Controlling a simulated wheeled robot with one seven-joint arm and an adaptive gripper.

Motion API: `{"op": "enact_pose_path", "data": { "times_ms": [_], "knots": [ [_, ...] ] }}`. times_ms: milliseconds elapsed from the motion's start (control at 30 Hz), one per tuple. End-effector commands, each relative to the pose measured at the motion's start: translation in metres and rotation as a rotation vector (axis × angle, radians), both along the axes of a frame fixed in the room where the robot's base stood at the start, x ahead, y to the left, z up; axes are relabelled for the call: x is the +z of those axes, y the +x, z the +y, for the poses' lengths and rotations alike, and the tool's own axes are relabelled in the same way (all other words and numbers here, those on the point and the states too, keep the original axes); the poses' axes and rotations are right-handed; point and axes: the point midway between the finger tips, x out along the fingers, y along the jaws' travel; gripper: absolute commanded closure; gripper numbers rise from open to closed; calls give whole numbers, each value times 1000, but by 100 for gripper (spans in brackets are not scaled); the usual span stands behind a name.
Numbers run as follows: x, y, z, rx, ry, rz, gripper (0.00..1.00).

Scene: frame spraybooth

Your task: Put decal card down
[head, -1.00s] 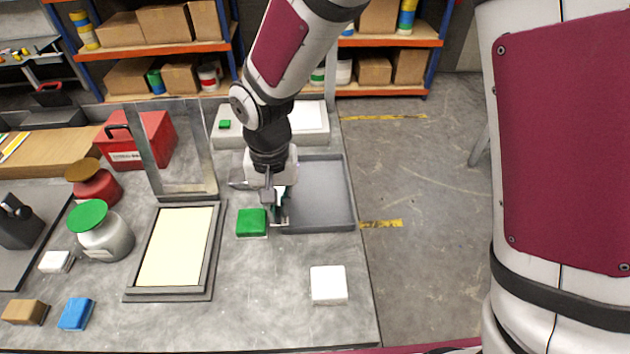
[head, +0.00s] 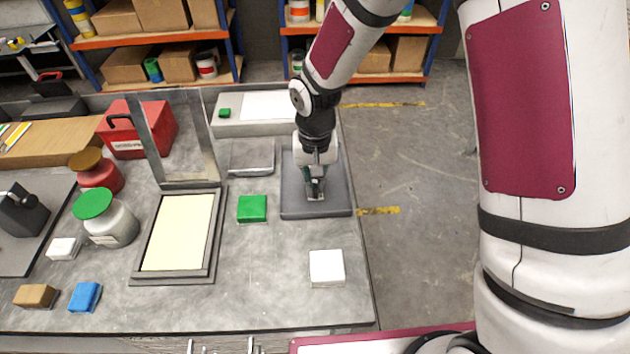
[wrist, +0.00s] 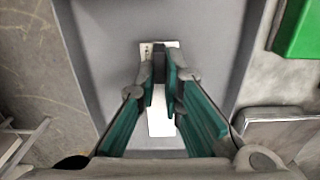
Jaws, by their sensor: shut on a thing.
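My gripper (head: 316,190) is over the grey tray (head: 337,208) at the right side of the bench, pointing down. It is shut on a thin white card, the decal card (wrist: 160,122), which shows between and below the fingers in the wrist view. My gripper (wrist: 160,80) hides the card's middle. The card lies over the grey tray floor (wrist: 205,25); I cannot tell whether it touches it. In the head view the card is mostly hidden by the fingers.
A green block (head: 252,208) stands left of the tray, and a white block (head: 326,267) in front of it. A hinged frame (head: 178,232) with a cream panel lies further left. A small grey box (head: 250,157) sits beside the tray.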

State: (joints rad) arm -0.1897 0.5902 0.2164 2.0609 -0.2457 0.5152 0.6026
Motion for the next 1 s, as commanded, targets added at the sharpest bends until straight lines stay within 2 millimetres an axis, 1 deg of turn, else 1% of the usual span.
{"op": "enact_pose_path", "data": {
  "times_ms": [233,300,333,367,633,767,867,1000],
  "knots": [
    [-3,0,0,0,0,0,100],
    [-3,0,0,0,0,0,80],
    [-3,0,0,0,0,0,74],
    [-3,0,0,0,0,0,72],
    [-2,0,0,0,0,0,72],
    [4,1,0,-1,1,-3,72],
    [16,2,0,-1,1,-5,72],
    [44,2,0,-2,2,-7,72]
  ]
}}
